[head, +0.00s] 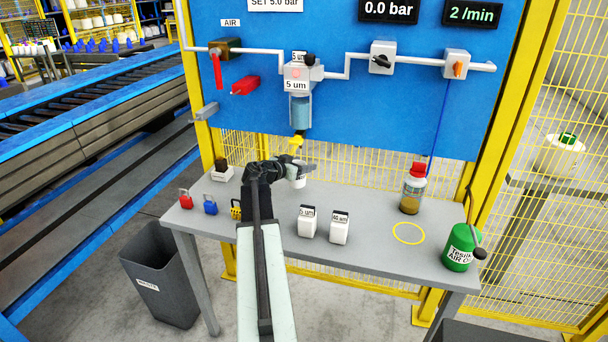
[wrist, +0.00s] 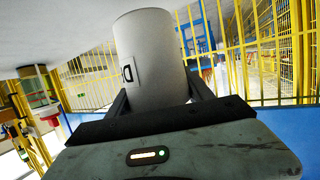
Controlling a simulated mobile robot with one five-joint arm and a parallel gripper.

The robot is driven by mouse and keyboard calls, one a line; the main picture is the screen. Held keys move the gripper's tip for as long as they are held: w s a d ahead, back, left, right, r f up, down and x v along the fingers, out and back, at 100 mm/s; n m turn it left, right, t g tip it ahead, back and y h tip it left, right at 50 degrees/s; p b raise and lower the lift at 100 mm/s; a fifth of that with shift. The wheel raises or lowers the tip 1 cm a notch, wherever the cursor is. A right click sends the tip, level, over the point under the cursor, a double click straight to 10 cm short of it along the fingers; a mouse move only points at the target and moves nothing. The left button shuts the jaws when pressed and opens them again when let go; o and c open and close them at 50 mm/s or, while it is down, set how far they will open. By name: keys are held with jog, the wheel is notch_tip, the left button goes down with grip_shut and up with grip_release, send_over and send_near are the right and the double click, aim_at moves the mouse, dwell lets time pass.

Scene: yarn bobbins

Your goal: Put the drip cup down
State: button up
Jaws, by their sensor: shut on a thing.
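The drip cup is a white cylinder (wrist: 152,62) with a small dark mark on its side, and it fills the upper middle of the wrist view. In the head view the cup (head: 298,181) shows as a small white shape near the back of the grey table, partly hidden by my gripper. My gripper (head: 300,168) is shut on the cup, with a dark finger on each side of it in the wrist view. The cup is below the filter bowl with the yellow drain. I cannot tell whether its base touches the table.
A yellow ring (head: 408,233) marks bare tabletop. The filter bowl (head: 300,112) hangs from the blue panel.

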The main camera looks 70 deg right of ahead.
jog(key=x, duration=0.2)
jog(key=shift+d+r, duration=0.15)
jog(key=shift+d, duration=0.2)
notch_tip(320, 180, down, 4)
jog(key=b, duration=0.4)
jog(key=shift+r, duration=0.3)
jog(key=shift+f, duration=0.25)
jog(key=o, duration=1.4)
jog(key=shift+r, duration=0.1)
jog(key=shift+c, duration=0.2)
jog(key=shift+a, duration=0.1)
